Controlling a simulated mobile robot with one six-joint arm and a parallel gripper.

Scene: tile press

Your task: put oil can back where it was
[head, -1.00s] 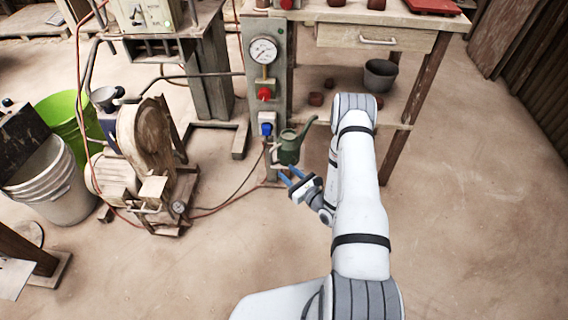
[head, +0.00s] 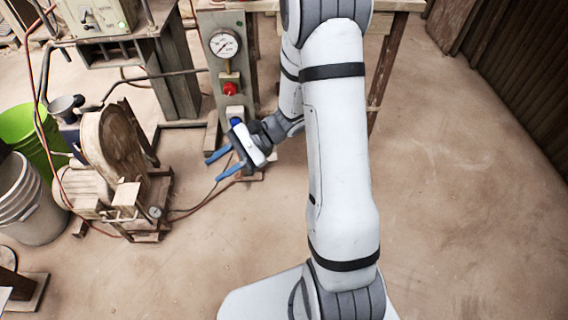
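My gripper (head: 212,170) is in front of the lower part of the gauge post, its two blue fingers pointing left. The fingers are apart with nothing visible between them. The oil can does not show now. The place where it showed earlier, beside the foot of the post, is covered by my gripper body and wrist, so I cannot tell how it stands.
The post (head: 247,80) carries a pressure gauge (head: 223,44) and a red knob (head: 230,89). A dusty machine (head: 115,150), a green bucket (head: 22,128) and a white bucket (head: 35,200) stand left. The floor (head: 450,170) at right is clear.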

